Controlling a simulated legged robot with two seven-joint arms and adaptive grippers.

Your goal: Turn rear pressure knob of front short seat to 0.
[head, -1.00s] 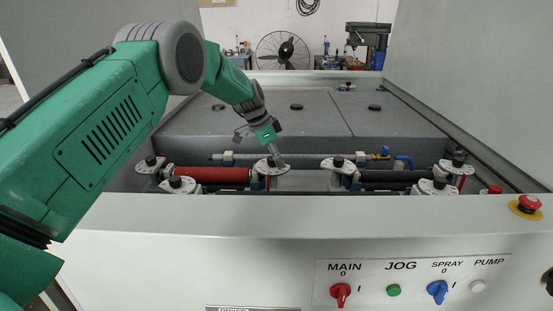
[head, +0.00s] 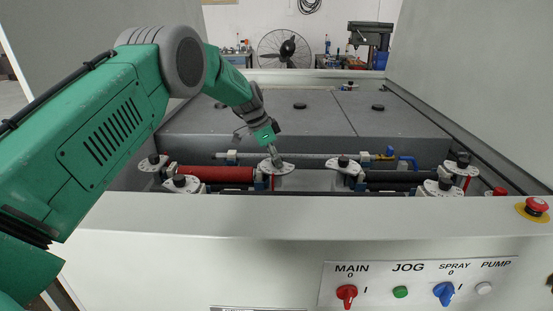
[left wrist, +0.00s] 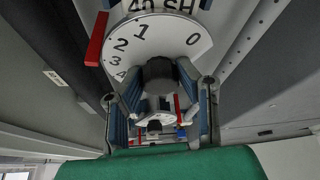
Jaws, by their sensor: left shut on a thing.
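My left gripper (head: 275,160) reaches down at the dial plate (head: 284,170) at the right end of the red roller. In the left wrist view its fingers (left wrist: 162,108) stand on both sides of a black knob (left wrist: 159,74) and are shut on it. The knob sits on a white dial (left wrist: 165,38) marked 0, 1, 2, 3 and 4. The 0 is at the right and the higher numbers run down the left. A red bar (left wrist: 97,39) lies at the dial's left edge, beside the 2 and 3. My right gripper is not in view.
Other black knobs on white plates stand nearby: left (head: 153,159), front left (head: 180,181), centre right (head: 343,162) and right (head: 445,185). A black roller (head: 400,176) lies right. The white front panel (head: 260,225) carries switches. An emergency stop (head: 537,204) sits at the right.

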